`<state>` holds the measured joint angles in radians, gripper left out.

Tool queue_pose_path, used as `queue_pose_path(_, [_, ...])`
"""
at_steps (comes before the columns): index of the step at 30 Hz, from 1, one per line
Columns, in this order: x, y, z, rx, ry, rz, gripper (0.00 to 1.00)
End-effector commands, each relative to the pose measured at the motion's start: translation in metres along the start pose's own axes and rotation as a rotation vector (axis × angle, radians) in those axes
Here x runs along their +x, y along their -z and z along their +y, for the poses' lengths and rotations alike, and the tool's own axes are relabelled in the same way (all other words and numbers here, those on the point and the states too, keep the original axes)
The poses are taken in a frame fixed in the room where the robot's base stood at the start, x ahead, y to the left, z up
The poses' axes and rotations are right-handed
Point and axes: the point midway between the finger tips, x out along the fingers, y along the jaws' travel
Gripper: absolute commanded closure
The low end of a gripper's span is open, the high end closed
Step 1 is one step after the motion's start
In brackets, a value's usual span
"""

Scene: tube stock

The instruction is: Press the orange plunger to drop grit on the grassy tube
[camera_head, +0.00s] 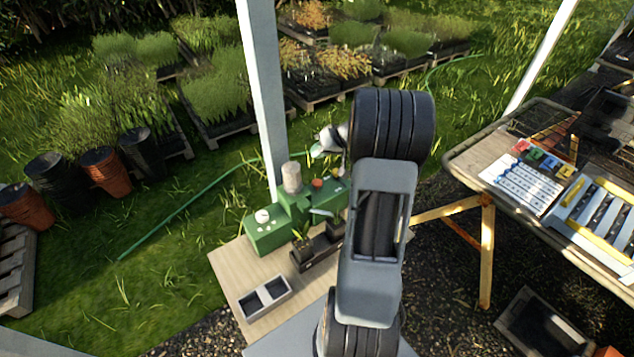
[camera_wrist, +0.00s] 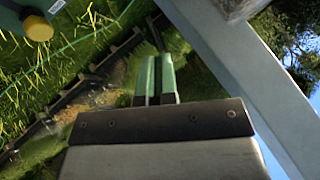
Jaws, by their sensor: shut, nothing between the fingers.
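The green machine (camera_head: 268,238) stands on a pale board and carries a pale hopper (camera_head: 291,177). The orange plunger (camera_head: 317,183) sits on top, right of the hopper. In the wrist view a yellow-orange knob (camera_wrist: 38,28) shows at the upper left; I cannot tell whether it is the plunger. A dark tube with a green tuft (camera_head: 298,240), seemingly the grassy tube, stands in a dark holder in front of the machine. My gripper (camera_head: 316,151) is above and behind the plunger, apart from it. Its green fingers (camera_wrist: 153,80) are shut and empty.
A two-cell tray (camera_head: 264,298) lies on the board's front. A pale post (camera_head: 262,95) rises close behind the machine. A table (camera_head: 478,158) with racks stands at right. My arm hides the machine's right end. Grass with a green hose lies behind.

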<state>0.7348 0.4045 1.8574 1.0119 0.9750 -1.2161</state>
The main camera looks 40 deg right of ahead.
Motion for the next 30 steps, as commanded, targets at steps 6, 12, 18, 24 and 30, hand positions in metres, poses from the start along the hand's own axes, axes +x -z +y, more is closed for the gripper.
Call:
queue_pose_path(6, [0.000, 0.000, 0.000, 0.001, 0.000, -0.001, 1.00])
queue_pose_path(12, [0.008, -0.006, 0.005, 0.003, 0.000, -0.002, 1.00])
queue_pose_path(18, [0.025, -0.019, 0.018, 0.005, 0.001, -0.003, 1.00])
queue_pose_path(24, [0.042, -0.032, 0.030, 0.004, 0.000, -0.003, 1.00])
queue_pose_path(30, [0.056, -0.041, 0.041, 0.001, -0.001, -0.001, 1.00])
